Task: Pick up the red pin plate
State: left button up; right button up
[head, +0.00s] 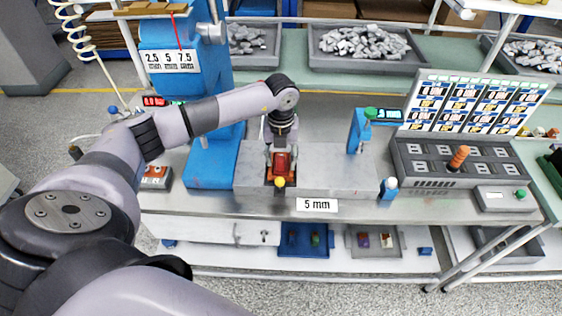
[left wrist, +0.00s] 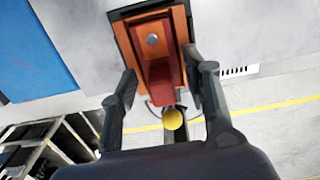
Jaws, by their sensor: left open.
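The red pin plate (left wrist: 156,50) lies in an orange and black holder (left wrist: 180,20) on the grey block, with a round grey pin on its top face. In the head view the red plate (head: 281,165) shows below my left gripper (head: 281,152). In the left wrist view my left gripper (left wrist: 160,90) is open, one finger on each side of the plate's near end, with gaps showing. A yellow knob (left wrist: 174,119) sits at the near end, between the fingers. My right gripper is not in view.
A blue press column (head: 205,140) stands left of the block. A small blue post (head: 358,130) and a blue-white bottle-like piece (head: 388,188) are to the right. A grey console with an orange handle (head: 459,157) stands further right. The bench front edge carries a "5 mm" label (head: 317,205).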

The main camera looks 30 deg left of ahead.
pick_arm(q)
jog(key=shift+c, duration=0.3)
grip_shut()
jog(key=shift+r, duration=0.15)
dwell(0.3)
